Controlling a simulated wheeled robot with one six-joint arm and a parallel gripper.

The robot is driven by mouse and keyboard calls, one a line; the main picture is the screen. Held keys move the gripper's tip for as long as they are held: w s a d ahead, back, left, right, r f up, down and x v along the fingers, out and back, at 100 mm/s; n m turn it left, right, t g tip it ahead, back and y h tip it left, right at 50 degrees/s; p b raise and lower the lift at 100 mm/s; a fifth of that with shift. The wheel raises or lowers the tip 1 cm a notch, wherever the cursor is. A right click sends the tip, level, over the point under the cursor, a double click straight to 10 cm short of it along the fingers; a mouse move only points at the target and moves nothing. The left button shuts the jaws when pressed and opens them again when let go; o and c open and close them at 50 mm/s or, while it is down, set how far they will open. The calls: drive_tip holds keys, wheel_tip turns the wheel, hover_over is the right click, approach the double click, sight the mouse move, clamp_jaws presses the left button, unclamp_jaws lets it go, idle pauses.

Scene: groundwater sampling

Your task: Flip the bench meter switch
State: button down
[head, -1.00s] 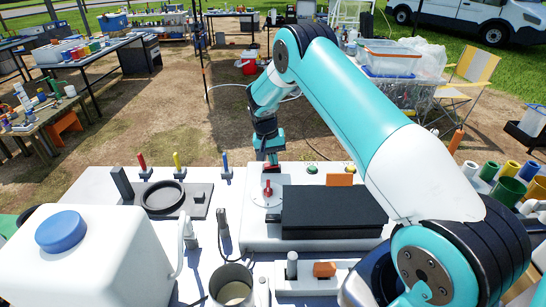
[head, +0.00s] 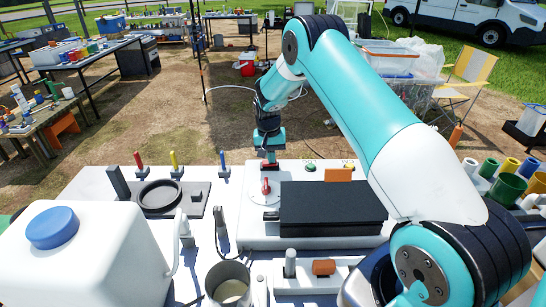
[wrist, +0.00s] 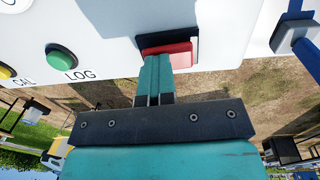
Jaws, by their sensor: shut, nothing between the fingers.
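The bench meter (head: 250,228) is a white box on the table with a dark screen panel on top. Its red rocker switch (wrist: 168,52) sits in a black frame on the white face in the wrist view. In the head view only a bit of red shows at the box's far edge, below my gripper (head: 269,156). My gripper, with teal fingers (wrist: 157,66), is shut and empty. Its fingertips are at the lower edge of the red switch and appear to touch it. The fingers hide part of the switch, and I cannot tell its position.
A green LOG button (wrist: 61,58) and a yellow CAL button (wrist: 6,72) are left of the switch in the wrist view. A red-handled dial (head: 265,188) is close by on the meter. A white jug (head: 90,255) and a metal mug (head: 229,285) stand in front.

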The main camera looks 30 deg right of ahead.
sight(263, 164)
drive_tip(key=shift+w+a+f, duration=0.25)
drive_tip(key=shift+a+f, duration=0.15)
drive_tip(key=shift+a, duration=0.25)
wheel_tip(263, 164, up, 15)
drive_tip(key=shift+w+a+f, duration=0.15)
drive_tip(key=shift+w+a, duration=0.1)
drive_tip(key=shift+w, duration=0.2)
drive_tip(key=a+h+b, duration=0.1)
drive_tip(key=b, duration=0.2)
drive_tip(key=shift+s+g, duration=0.15)
drive_tip(key=shift+g, duration=0.25)
